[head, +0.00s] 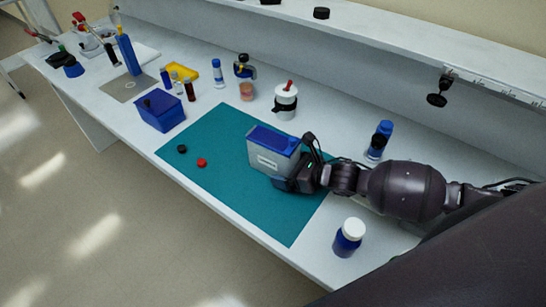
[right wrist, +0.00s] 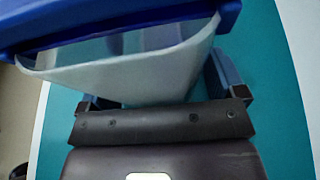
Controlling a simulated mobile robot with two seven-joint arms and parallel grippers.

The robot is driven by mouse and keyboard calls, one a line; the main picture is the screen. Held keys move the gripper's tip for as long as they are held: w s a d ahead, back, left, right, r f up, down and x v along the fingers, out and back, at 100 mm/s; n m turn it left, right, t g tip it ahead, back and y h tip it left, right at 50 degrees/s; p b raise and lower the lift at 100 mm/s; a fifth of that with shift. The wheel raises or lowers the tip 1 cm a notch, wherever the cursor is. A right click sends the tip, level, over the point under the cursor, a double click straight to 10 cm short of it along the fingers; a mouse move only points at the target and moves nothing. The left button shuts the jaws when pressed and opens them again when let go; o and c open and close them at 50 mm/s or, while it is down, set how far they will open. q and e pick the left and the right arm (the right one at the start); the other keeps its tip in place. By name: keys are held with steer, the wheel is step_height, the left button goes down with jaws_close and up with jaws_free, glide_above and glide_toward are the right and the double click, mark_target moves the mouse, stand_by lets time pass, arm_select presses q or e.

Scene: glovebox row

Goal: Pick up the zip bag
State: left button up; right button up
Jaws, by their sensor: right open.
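A pale grey, box-shaped thing with a blue top and a white label (head: 270,160) stands on the teal mat. I see no plain flat bag, and I cannot tell for sure whether this is the zip bag. In the right wrist view its pale wall and blue rim (right wrist: 130,75) fill the upper part. My right gripper (head: 292,184) is open, low at its right side. In the right wrist view the blue fingers of the right gripper (right wrist: 158,92) lie one to each side of its lower part; contact cannot be told. My left gripper is not in view.
A black cap (head: 182,149) and a red cap (head: 202,162) lie on the teal mat (head: 225,195). A blue bin (head: 161,112) stands to the left, a white-lidded blue jar (head: 348,238) at the front right. A white jar (head: 286,102) and a blue bottle (head: 380,138) stand behind.

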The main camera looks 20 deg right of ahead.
steer(key=shift+c, duration=0.3)
steer(key=c, duration=0.9)
steer(key=shift+r, duration=0.1)
steer(key=shift+c, duration=0.2)
